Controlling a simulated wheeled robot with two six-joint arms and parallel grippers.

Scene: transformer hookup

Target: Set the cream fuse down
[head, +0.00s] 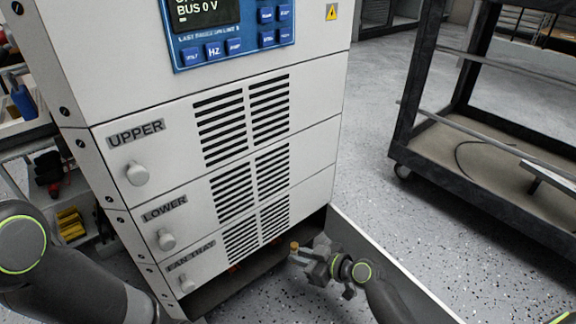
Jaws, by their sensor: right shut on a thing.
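My right gripper (308,262) is low in front of the cabinet, by the right end of its dark bottom opening. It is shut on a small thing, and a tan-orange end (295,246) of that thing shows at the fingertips. I take it for the cream fuse; the rest of it is hidden by the fingers and too small to make out. My left arm comes in at the lower left, but its gripper is out of the picture.
The white cabinet (110,70) has drawers marked UPPER, LOWER and FAN TRAY, all shut, with round knobs. A thin pale panel (390,268) stands right of my right gripper. A dark cart (480,150) stands at the right. Speckled floor (365,130) lies clear between.

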